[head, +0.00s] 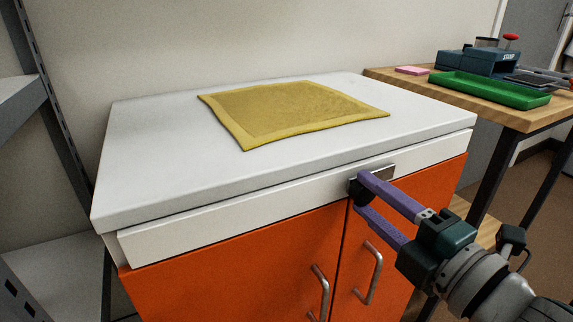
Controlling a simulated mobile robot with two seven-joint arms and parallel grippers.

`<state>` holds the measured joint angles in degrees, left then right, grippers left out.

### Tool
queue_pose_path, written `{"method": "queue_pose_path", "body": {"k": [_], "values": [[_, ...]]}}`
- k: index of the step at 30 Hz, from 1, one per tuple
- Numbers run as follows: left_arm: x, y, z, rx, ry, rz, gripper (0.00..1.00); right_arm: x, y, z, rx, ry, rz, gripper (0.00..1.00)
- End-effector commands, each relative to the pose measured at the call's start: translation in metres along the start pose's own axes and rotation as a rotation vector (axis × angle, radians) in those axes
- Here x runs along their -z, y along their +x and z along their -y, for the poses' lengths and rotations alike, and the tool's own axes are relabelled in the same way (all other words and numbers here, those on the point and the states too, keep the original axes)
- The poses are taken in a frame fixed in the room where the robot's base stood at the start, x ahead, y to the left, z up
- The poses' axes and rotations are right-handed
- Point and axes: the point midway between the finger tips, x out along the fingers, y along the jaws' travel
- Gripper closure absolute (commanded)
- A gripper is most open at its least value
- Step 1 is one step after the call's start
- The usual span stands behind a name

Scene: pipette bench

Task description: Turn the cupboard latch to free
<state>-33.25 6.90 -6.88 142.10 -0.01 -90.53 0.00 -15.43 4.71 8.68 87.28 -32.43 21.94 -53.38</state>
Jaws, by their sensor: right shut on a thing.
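The cupboard (230,262) has orange doors and a white top. Its latch (384,173) is a small grey plate with a dark part at the upper front edge, above the gap between the two doors. My right gripper (358,190) comes in from the right, with purple fingers shut on the dark part of the latch. The fingertips hide most of that part, so I cannot tell its exact angle. Both doors look closed. My left gripper is not in view.
A yellow cloth (300,112) lies flat on the cupboard top. Two metal door handles (319,291) sit below the latch. A wooden table at the right holds a green tray (490,90), a pink block (411,70) and a blue-grey device (490,60). Grey shelving stands at the left.

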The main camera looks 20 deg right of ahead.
Motion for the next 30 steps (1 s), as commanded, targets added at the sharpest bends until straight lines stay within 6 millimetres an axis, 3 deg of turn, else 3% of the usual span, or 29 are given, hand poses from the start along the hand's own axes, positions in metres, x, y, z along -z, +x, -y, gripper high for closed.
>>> {"method": "queue_pose_path", "body": {"k": [1,8,17,20,30], "values": [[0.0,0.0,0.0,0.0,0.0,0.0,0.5,0.0,0.0,0.0,0.001,-0.004,0.0,0.5],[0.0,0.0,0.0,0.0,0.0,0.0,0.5,0.0,0.0,0.0,0.0,-0.002,0.0,0.24],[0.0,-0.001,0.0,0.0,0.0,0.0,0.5,0.0,-0.003,0.0,0.001,-0.001,0.0,0.24],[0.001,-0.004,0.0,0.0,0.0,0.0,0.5,0.0,-0.015,0.0,0.004,0.001,0.0,0.24],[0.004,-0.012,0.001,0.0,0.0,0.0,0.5,0.0,-0.081,0.0,0.004,-0.001,0.0,0.24]]}}
